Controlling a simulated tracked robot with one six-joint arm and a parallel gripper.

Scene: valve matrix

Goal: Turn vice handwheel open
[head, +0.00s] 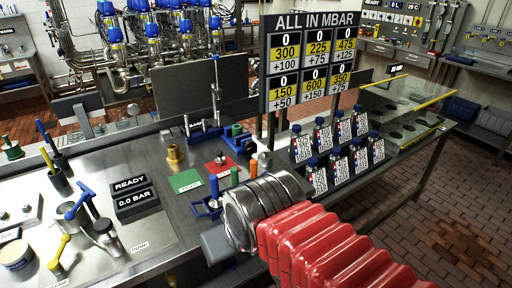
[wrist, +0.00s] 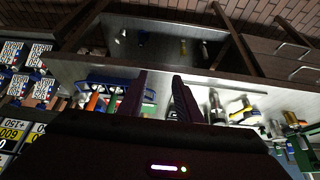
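I cannot clearly make out the vice handwheel in either view. In the head view, a blue and green clamp-like fitting (head: 237,137) stands on the steel bench behind my wrist. A pale metal piece (head: 261,152) shows just above my wrist and may be part of the vice. My red-sleeved arm and its metal wrist hide the bench behind them. In the wrist view, the two dark fingers of my gripper (wrist: 157,92) are apart with nothing visibly held. They point across the bench edge, beside a blue holder (wrist: 97,88) with coloured handles.
Bottles with printed labels (head: 337,150) stand right of my wrist under a pressure board (head: 310,62). A READY / 0.0 BAR display (head: 136,193) and blue-handled levers (head: 80,203) are at left. Brick floor (head: 450,235) is open at right. A lower shelf (wrist: 160,40) shows past the bench edge.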

